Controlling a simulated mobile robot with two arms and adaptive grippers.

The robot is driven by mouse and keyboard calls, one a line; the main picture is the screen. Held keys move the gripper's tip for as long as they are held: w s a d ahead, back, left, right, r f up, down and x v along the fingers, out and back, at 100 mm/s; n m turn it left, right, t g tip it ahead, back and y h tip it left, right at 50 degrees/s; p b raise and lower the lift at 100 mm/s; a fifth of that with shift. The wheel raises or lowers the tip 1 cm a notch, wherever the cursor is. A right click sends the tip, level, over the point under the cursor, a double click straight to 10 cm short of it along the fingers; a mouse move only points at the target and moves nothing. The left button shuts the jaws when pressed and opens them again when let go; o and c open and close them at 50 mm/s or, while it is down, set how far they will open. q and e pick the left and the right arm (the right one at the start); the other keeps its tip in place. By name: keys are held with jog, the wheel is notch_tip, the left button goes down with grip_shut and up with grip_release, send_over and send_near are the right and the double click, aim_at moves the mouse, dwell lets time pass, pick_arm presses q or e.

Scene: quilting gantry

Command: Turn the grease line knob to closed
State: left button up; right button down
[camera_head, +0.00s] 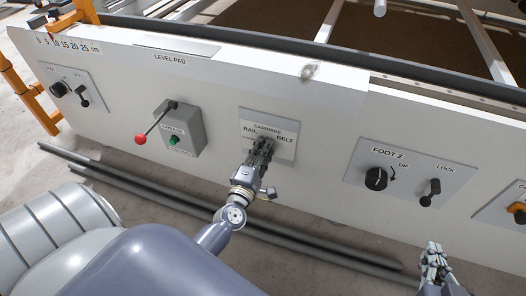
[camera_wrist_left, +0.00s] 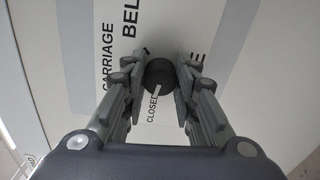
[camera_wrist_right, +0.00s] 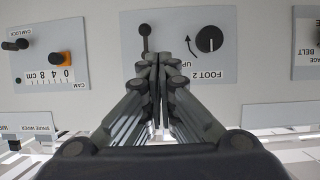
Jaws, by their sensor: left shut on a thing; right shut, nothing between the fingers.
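The grease line knob is a round dark knob (camera_wrist_left: 160,74) on the white plate (camera_head: 286,127) lettered CARRIAGE, RAIL and BELT. In the head view the gripper hides the knob. My right gripper (camera_head: 433,250) is shut and empty, low at the right, apart from the panel; its closed fingers also show in the right wrist view (camera_wrist_right: 157,62).
Left of the plate is a grey box (camera_head: 184,138) with a red-balled lever (camera_head: 141,139) and green button. To the right, the FOOT 2 panel (camera_head: 405,165) has a black knob (camera_head: 376,178) and LOCK lever (camera_head: 430,192). Dark rails (camera_head: 150,193) lie on the floor below.

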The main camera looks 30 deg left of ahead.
pick_arm(q)
jog(key=shift+n, duration=0.9)
pick_arm(e)
jog(key=shift+w+a+r+t, duration=0.15)
jog(key=shift+w+r+t, duration=0.3)
jog(key=shift+r, duration=0.45)
jog(key=shift+f, duration=0.1)
pick_arm(q)
jog(key=o, duration=1)
jog(key=shift+o, duration=0.2)
pick_arm(e)
jog(key=shift+s+f, duration=0.1)
pick_arm(q)
jog(key=v, duration=1.2)
